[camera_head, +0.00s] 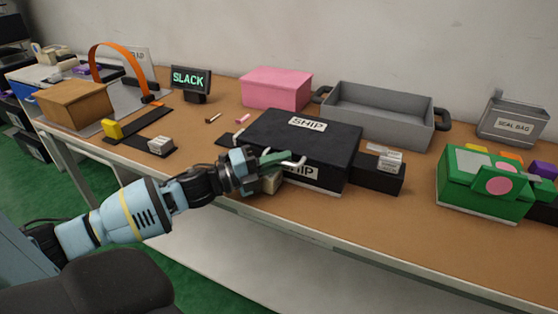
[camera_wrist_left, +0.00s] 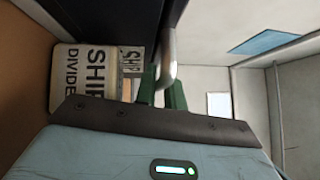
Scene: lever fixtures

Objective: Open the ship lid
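The ship box is black, and its lid (camera_head: 300,131) lies flat and closed with a white SHIP label on top. A second SHIP label (camera_head: 298,172) is on its front. A pale metal handle (camera_head: 297,161) stands out from the front and also shows in the left wrist view (camera_wrist_left: 170,60). My left gripper (camera_head: 277,158) is at the front of the box, with its green fingers (camera_wrist_left: 162,92) close together on either side of the handle bar. It appears shut on the bar; the exact contact is partly hidden. My right gripper is not in view.
A pale block labelled SHIP DIVIDE (camera_wrist_left: 82,75) sits beside the fingers. A black block with a small grey item (camera_head: 378,173) stands right of the box. A grey tray (camera_head: 380,108) and pink box (camera_head: 276,88) are behind. A green box (camera_head: 483,182) stands at the right.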

